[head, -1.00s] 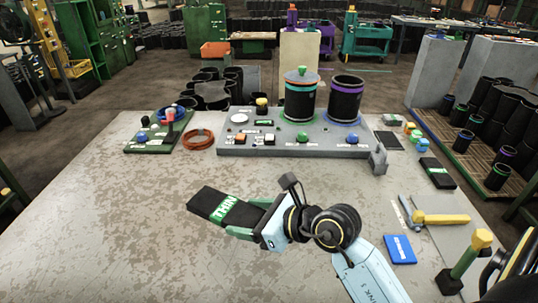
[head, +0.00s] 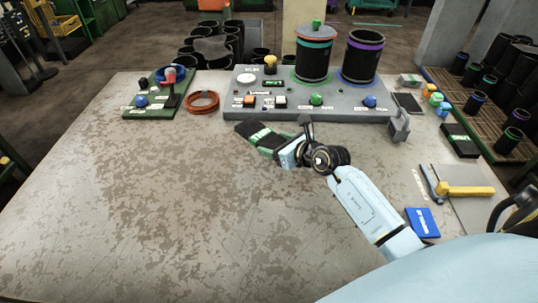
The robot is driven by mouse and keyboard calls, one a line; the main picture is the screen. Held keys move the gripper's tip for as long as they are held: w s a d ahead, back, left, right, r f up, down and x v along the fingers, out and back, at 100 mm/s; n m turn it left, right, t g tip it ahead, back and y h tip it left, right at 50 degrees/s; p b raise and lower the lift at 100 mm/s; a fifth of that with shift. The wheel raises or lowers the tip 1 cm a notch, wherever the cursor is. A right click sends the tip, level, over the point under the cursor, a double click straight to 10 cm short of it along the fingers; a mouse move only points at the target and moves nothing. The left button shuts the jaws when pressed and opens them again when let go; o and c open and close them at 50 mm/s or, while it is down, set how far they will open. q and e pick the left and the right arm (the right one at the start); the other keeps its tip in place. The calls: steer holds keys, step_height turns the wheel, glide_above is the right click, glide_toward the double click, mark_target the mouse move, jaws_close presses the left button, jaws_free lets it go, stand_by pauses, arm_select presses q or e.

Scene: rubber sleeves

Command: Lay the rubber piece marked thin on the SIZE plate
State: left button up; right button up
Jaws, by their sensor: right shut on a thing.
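The thin rubber piece (head: 244,128) is a flat black block with a green label, seen tilted in the head view. My right gripper (head: 270,144) is shut on its right end and holds it in front of the grey console (head: 340,108). A gap in the picture separates the piece from the console's front edge. The console carries a round white disc (head: 246,77), small buttons and several small labels. I cannot make out which part of it is marked SIZE. My left gripper is not in view.
Two black rubber cylinders (head: 361,63) stand on the console's right half. An orange cable coil (head: 202,101) and a green stand (head: 150,110) lie left of it. A second black piece with green label (head: 460,140), a yellow-handled hammer (head: 466,190) and a blue card (head: 422,222) lie right.

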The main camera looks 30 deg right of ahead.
steer(key=b, duration=0.1)
glide_above(275, 168)
step_height(275, 168, down, 5)
steer(key=shift+r, duration=0.2)
step_height(275, 168, down, 3)
steer(key=shift+f+b, duration=0.15)
steer(key=shift+b, duration=0.85)
steer(key=o, duration=0.8)
steer(key=shift+f, duration=0.2)
steer(key=o, duration=0.4)
steer(key=shift+s, duration=0.1)
steer(key=shift+c, duration=0.2)
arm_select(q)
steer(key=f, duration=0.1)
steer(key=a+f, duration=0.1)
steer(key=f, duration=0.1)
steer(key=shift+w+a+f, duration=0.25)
arm_select(e)
steer(key=shift+r, duration=0.1)
